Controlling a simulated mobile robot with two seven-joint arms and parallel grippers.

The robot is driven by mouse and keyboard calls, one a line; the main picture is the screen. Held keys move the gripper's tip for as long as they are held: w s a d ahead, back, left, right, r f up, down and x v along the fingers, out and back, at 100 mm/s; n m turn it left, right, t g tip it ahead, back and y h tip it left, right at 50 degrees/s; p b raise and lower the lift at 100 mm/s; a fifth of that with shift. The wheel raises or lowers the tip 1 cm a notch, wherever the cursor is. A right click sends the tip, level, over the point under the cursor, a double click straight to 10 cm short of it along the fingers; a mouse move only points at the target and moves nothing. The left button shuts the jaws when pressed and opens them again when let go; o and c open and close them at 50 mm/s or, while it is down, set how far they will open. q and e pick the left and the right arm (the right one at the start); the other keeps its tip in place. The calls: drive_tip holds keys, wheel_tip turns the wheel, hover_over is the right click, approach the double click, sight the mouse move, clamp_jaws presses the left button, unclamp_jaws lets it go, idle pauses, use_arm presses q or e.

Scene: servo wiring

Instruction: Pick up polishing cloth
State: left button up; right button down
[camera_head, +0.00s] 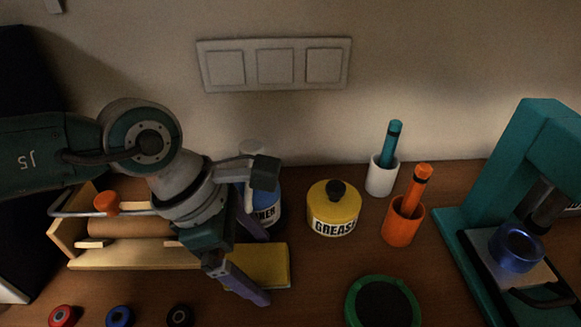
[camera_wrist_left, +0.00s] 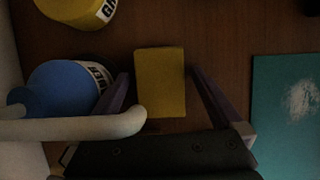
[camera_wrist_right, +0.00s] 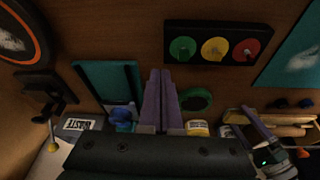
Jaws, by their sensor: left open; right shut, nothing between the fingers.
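The polishing cloth, a yellow folded rectangle (camera_head: 270,265), lies on the wooden bench beside the blue bottle. It also shows in the left wrist view (camera_wrist_left: 160,82), lying between the two finger lines. My left gripper (camera_head: 266,268) is open over the cloth, with one purple finger on each side and nothing gripped. In the left wrist view my left gripper (camera_wrist_left: 158,74) shows a gap on both sides of the cloth. Part of the cloth is hidden behind the lower finger in the head view. My right gripper (camera_wrist_right: 160,74) is shut and empty, away from the cloth.
A blue bottle (camera_wrist_left: 62,88) stands close beside my left gripper's finger. A yellow grease tin (camera_head: 334,212) is right of it. A wooden rack with a roll (camera_head: 140,262) is left. Cups with markers (camera_head: 402,228) and a teal press (camera_head: 545,125) stand farther right.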

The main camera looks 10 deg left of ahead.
sight(271, 267)
use_arm(q)
drive_tip(key=c, duration=1.3)
drive_tip(key=shift+r, duration=0.1)
drive_tip(key=shift+r+p, duration=0.4)
drive_tip(key=r, duration=0.3)
drive_tip(key=shift+s+r, duration=0.1)
drive_tip(key=shift+s, duration=0.3)
drive_tip(key=s+d, duration=0.1)
drive_tip(key=s, duration=0.4)
drive_tip(key=s+d, duration=0.2)
drive_tip(key=s, duration=0.4)
drive_tip(key=s+d, duration=0.2)
drive_tip(key=s, duration=0.3)
drive_tip(key=shift+s, duration=0.25)
